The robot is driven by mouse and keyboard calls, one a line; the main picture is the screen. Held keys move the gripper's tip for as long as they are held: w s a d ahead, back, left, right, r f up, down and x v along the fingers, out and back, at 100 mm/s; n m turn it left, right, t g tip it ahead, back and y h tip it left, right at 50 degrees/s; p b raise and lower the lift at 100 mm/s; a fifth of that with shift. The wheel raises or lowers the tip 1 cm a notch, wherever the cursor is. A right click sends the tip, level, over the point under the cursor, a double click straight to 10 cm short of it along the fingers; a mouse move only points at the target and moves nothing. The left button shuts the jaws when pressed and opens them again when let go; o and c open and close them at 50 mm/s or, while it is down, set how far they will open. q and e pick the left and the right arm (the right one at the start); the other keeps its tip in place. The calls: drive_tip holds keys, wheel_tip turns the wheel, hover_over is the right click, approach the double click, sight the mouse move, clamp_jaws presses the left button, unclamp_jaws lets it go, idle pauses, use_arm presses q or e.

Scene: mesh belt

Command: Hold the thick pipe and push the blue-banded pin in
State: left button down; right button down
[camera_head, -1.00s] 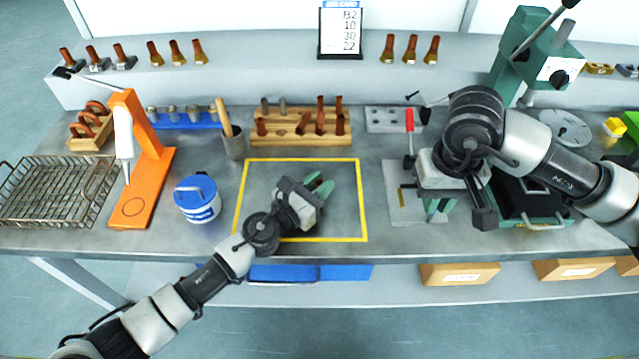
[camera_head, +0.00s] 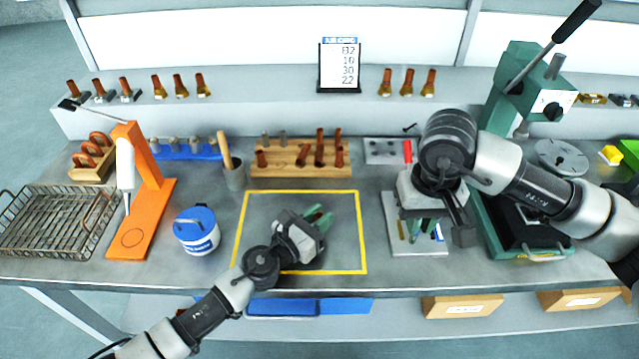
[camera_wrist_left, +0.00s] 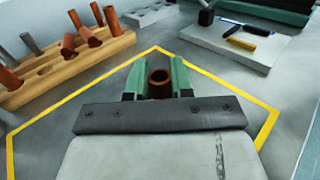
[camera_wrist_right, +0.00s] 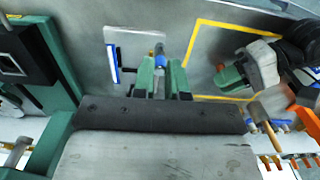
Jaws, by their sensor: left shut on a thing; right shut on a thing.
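My left gripper (camera_head: 318,218) is over the yellow-outlined square and shut on a copper-coloured pipe. In the left wrist view the pipe's round open end (camera_wrist_left: 160,80) shows between the green fingers (camera_wrist_left: 157,78); the rest is hidden. My right gripper (camera_head: 422,230) is over the grey plate (camera_head: 415,250), right of the square. In the right wrist view a small pin with a blue band (camera_wrist_right: 160,52) shows between its green fingers (camera_wrist_right: 162,72). The pin and pipe are apart. The pin's lower part is hidden.
A wooden rack (camera_head: 265,171) with several copper pipes stands behind the square. A blue-lidded tub (camera_head: 197,240) and orange stand (camera_head: 150,200) are left. A green press (camera_head: 522,90) is close to my right arm. A yellow strip (camera_wrist_left: 242,43) lies on the plate.

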use_arm(q)
drive_tip(key=shift+w, duration=0.1)
drive_tip(key=shift+a, duration=0.1)
use_arm(e)
drive_tip(key=w+a+r+n, duration=0.1)
drive_tip(key=w+a+r, duration=0.1)
drive_tip(key=w+a, duration=0.45)
drive_tip(key=w+a+r+n, duration=0.1)
drive_tip(key=w+a+r, duration=0.15)
drive_tip(key=a, duration=0.75)
drive_tip(key=f, duration=1)
drive_tip(key=shift+w+a+f, duration=0.1)
drive_tip(key=shift+w+f, duration=0.25)
drive_tip(key=shift+f, duration=0.05)
drive_tip(key=c, duration=1.1)
unclamp_jaws()
drive_tip(key=shift+f, duration=0.15)
drive_tip(key=shift+c, duration=0.2)
wheel_tip(320, 180, up, 12)
